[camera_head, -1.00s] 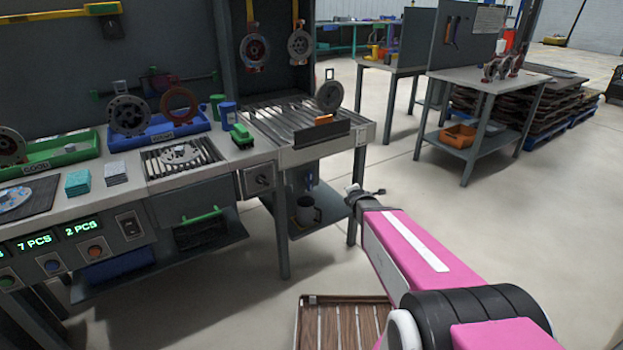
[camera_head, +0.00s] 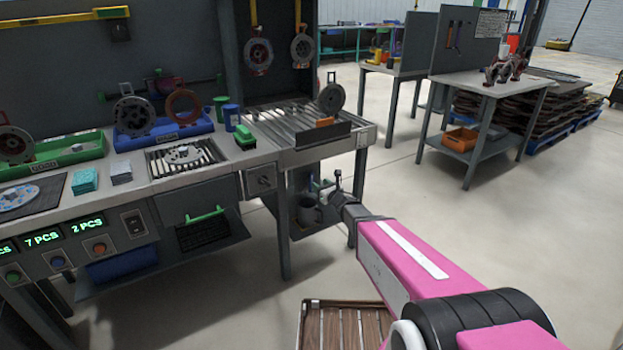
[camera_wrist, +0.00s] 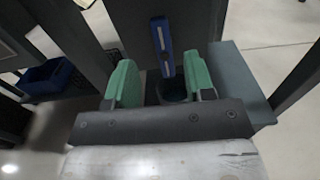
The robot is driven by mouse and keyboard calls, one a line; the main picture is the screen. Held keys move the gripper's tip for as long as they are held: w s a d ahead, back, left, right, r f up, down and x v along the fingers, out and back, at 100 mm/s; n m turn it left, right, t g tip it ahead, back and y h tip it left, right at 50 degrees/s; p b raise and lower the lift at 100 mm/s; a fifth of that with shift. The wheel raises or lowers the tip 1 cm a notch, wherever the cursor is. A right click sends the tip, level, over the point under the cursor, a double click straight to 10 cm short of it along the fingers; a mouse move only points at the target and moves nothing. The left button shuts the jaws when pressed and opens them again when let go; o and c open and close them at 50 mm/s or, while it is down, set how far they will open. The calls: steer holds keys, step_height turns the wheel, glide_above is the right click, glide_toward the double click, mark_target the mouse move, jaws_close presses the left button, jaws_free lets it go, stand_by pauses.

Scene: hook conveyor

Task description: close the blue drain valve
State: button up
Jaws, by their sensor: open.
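The blue drain valve shows in the wrist view as a blue lever handle (camera_wrist: 162,48) with a pale strip down it. It stands nearly upright in the picture, on a dark upright panel. My gripper (camera_wrist: 161,84) is open, with its two green finger pads apart. The lever lies between and beyond the pads in the picture; I see no contact, and the exact distance is unclear. In the head view my gripper (camera_head: 335,184) is beside the conveyor bench's lower shelf, and the valve is too small there to make out clearly.
A grey mug-like container (camera_head: 307,212) stands on the lower shelf below the valve area. Bench legs (camera_head: 283,235) stand close to the left of my gripper. A slatted wooden crate (camera_head: 345,325) is on the floor below my arm. The floor to the right is open.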

mark_target(312, 178)
steer(key=x, duration=0.8)
jaws_close()
